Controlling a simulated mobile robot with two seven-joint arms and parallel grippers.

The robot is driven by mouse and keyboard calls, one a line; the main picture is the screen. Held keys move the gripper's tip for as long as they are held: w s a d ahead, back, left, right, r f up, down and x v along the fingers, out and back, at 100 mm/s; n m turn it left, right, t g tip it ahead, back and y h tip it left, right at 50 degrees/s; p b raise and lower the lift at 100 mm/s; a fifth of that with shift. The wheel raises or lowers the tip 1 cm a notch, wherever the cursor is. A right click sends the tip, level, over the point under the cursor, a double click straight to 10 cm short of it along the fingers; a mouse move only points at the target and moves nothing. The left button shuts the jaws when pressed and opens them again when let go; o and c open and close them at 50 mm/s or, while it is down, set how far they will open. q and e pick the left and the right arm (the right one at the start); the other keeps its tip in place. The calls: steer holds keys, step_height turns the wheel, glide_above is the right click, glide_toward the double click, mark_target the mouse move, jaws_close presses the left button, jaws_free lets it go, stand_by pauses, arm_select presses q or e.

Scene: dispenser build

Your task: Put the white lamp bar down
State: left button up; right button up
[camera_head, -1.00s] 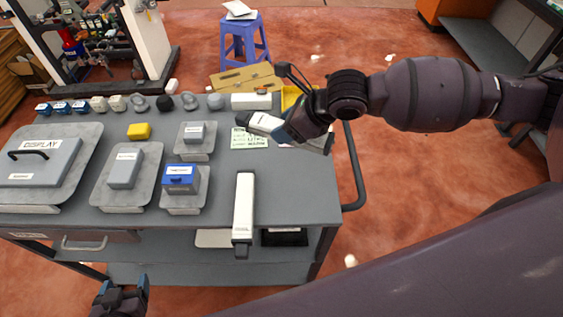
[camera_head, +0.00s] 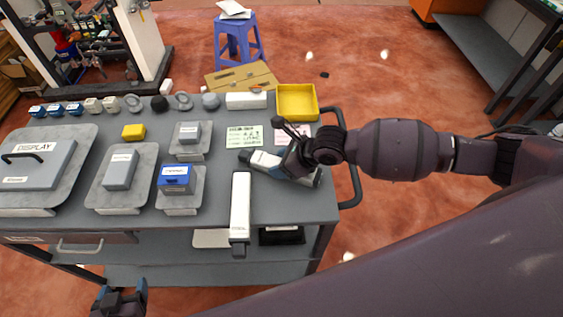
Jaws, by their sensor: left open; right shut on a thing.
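The white lamp bar (camera_head: 262,160) is in my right gripper (camera_head: 286,170), which is shut around its middle. The bar lies roughly level and slanted, one end toward the notes and the other toward the cart's right edge. It is low over the right part of the grey cart top (camera_head: 285,210); I cannot tell whether it touches. The gripper hides its middle. My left gripper (camera_head: 121,297) is open and empty at the bottom left, in front of the cart.
A similar white bar (camera_head: 240,205) lies at the front, overhanging the edge. A yellow tray (camera_head: 297,100), white block (camera_head: 246,101), green note (camera_head: 243,138) and pink note (camera_head: 284,136) are behind. Grey plates with boxes, one blue (camera_head: 174,176), fill the left.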

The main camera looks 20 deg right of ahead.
steer(key=shift+f, duration=0.2)
steer(key=o, duration=1.2)
steer(key=shift+o, duration=0.2)
steer(key=shift+r, duration=0.1)
steer(key=shift+r, duration=0.2)
steer(key=v, duration=1.2)
steer(key=shift+f, duration=0.1)
